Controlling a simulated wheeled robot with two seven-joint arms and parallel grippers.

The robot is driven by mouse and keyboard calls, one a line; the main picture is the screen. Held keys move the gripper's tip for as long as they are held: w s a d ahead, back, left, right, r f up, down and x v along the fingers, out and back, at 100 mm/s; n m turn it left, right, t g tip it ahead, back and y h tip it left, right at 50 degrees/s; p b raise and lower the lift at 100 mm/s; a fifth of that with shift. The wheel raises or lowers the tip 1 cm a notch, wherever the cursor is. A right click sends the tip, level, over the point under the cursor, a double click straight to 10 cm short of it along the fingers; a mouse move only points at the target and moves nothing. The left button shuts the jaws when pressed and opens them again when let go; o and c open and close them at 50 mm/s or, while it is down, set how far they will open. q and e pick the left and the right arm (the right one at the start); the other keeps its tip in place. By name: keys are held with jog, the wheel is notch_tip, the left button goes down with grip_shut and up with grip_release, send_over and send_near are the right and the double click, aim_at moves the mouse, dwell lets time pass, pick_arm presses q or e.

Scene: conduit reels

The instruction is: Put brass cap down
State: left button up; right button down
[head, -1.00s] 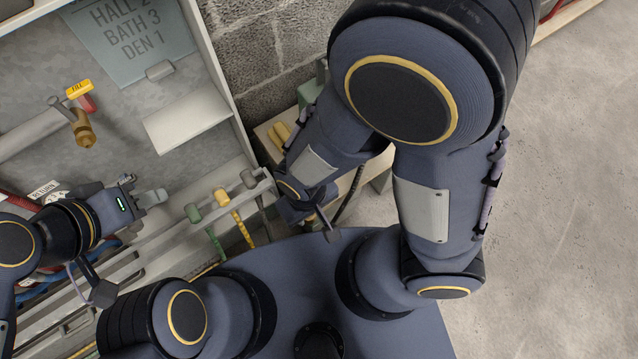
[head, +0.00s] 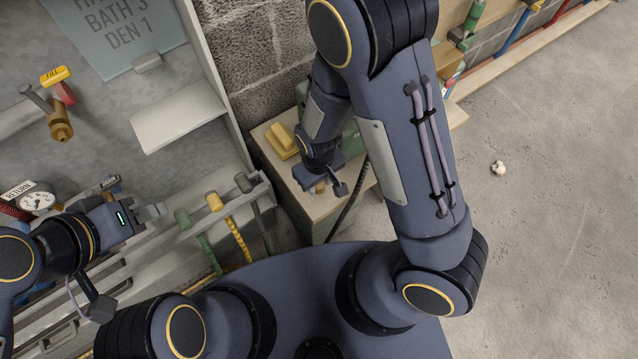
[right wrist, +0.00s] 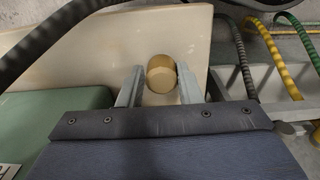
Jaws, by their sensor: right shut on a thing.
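The brass cap (right wrist: 161,74) is a short, round, gold-coloured piece between the fingers of my right gripper (right wrist: 160,88) in the right wrist view. The right gripper is shut on it. In the head view my right gripper (head: 322,184) is over the near part of a pale wooden bench top (head: 272,133), and the arm hides much of it. I cannot tell whether the cap touches the bench top. My left gripper (head: 156,211) is at the left, in front of the wall cabinet, with no object visible in it; its jaw opening is unclear.
A yellow block (head: 283,141) lies on the bench, and a green case (right wrist: 62,125) is beside the gripper. A rail (head: 180,236) with green, yellow and grey hoses is left of the bench. A brass valve (head: 60,125) with a FILL tag is in the cabinet.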

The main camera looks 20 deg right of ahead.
jog(key=shift+f, duration=0.55)
pick_arm(q)
jog(key=shift+f, duration=0.2)
pick_arm(e)
jog(key=c, duration=1.5)
grip_release()
jog(key=o, duration=0.5)
jog(key=shift+c, duration=0.2)
pick_arm(q)
jog(key=shift+f, duration=0.1)
